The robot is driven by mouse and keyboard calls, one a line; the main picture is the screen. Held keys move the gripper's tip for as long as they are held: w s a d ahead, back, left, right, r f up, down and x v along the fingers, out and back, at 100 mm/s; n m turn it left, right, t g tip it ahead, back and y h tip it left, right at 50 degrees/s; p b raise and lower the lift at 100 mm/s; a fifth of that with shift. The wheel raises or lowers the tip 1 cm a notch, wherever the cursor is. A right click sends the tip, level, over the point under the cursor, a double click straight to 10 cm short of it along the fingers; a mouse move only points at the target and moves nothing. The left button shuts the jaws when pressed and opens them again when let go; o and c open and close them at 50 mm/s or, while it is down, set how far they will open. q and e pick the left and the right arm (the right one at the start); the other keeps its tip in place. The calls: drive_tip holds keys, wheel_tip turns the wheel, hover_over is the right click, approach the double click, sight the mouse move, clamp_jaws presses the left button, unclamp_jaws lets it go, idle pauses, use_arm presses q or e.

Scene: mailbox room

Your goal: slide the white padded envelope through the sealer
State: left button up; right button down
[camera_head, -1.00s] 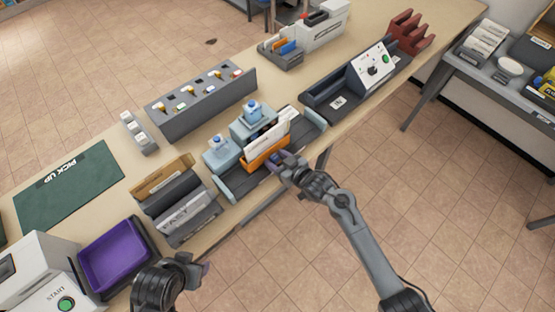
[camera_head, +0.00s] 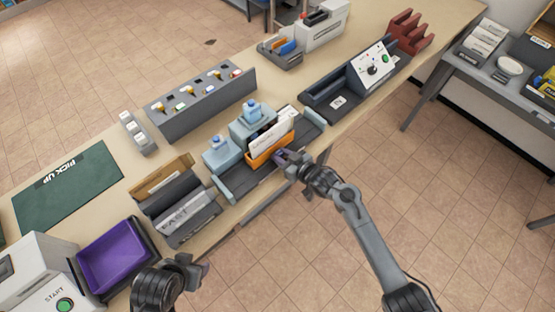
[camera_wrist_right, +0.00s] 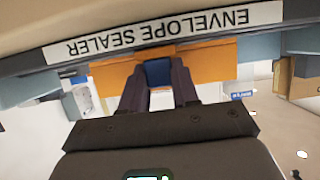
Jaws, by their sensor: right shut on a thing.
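The envelope sealer (camera_head: 229,183) is a pale blue-grey unit at the table's front edge, and its label shows upside down in the right wrist view (camera_wrist_right: 160,33). The white padded envelope (camera_head: 266,140) stands on edge in an orange holder (camera_head: 268,155) in the sealer's channel, beside the sealer's blocks. In the right wrist view the orange holder (camera_wrist_right: 208,62) has a blue tab (camera_wrist_right: 157,73) between my fingers. My right gripper (camera_head: 284,157) is shut on this tab from the front. My left gripper (camera_head: 203,271) hangs low at the front, away from the sealer; its jaw opening is unclear.
A grey rack (camera_head: 178,208) with brown and grey mailers stands left of the sealer, and a purple tray (camera_head: 118,262) is further left. A dark machine with a dial panel (camera_head: 374,67) stands to the right.

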sight(304, 144)
drive_tip(key=w+d+b, duration=0.1)
drive_tip(key=w+d, duration=0.1)
drive_tip(key=w+d+b, duration=0.1)
drive_tip(key=w+d, duration=0.1)
drive_tip(key=d, duration=0.1)
drive_tip(key=w+d+b, duration=0.1)
drive_tip(key=w+d, duration=0.1)
drive_tip(key=shift+w+d+f, duration=0.3)
drive_tip(key=shift+w+d, duration=0.1)
drive_tip(key=shift+w+d+b, duration=0.15)
drive_tip(key=shift+d+b, duration=0.05)
drive_tip(key=shift+b, duration=0.1)
